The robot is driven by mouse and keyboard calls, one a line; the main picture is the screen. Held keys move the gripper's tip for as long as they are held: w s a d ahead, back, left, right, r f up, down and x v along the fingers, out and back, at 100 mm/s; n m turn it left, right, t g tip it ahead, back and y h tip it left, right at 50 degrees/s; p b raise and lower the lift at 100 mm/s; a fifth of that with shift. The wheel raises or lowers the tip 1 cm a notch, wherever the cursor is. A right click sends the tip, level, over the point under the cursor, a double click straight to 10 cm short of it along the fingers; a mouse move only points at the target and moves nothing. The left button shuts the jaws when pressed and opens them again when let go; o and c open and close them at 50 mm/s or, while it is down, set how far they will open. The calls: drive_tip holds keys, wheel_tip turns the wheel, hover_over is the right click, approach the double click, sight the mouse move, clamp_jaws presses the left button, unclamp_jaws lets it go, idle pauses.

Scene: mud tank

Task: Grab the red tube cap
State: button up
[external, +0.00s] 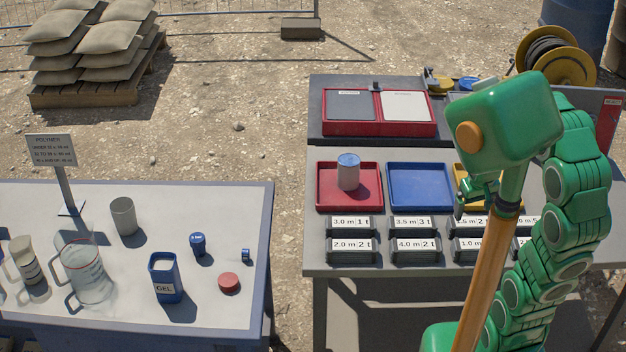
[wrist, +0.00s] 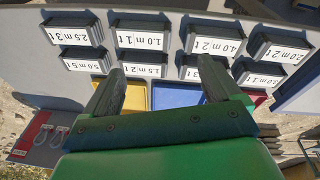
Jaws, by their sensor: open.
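A round red cap (external: 229,283) lies flat on the white left table, right of the blue GEL container (external: 166,277), in the external view. It does not show in the wrist view. My gripper (external: 474,196) is far to its right, above the right table's label blocks and trays. In the wrist view my gripper (wrist: 160,82) has its two fingers wide apart with nothing between them. The arm partly hides the right side of that table.
The left table also holds a clear jug (external: 88,272), a grey cup (external: 124,216), a blue stopper (external: 198,244) and a small blue piece (external: 246,255). A gap of ground separates the tables. A can (external: 348,172) stands on the red tray (external: 325,205).

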drive_tip(key=w+a+f+n+t+y, duration=0.2)
drive_tip(key=w+a+f, duration=0.15)
drive_tip(key=a, duration=0.55)
drive_tip(key=w+a+f+n+t+y, duration=0.1)
drive_tip(key=w+a+f+n, duration=0.15)
drive_tip(key=w+a, duration=0.45)
drive_tip(key=w+a+f+n+t+y, duration=0.2)
drive_tip(key=w+a+f, duration=0.1)
drive_tip(key=a, duration=0.7)
drive_tip(key=n+g+y, duration=0.5)
drive_tip(key=n+y, duration=0.2)
drive_tip(key=y, duration=0.2)
approach(228, 279)
drive_tip(key=shift+s+a+f, duration=0.2)
drive_tip(key=shift+s+f, duration=0.05)
drive_tip(key=shift+f, duration=0.25)
drive_tip(key=shift+x, duration=1.15)
drive_tip(key=shift+r+x, duration=0.15)
drive_tip(key=shift+x, duration=1.25)
drive_tip(key=shift+r+x, duration=0.1)
drive_tip(key=shift+x, duration=1.25)
drive_tip(key=shift+w+a, duration=0.1)
drive_tip(key=shift+w, duration=0.1)
drive_tip(key=c, duration=1.1)
drive_tip(key=shift+r, duration=0.1)
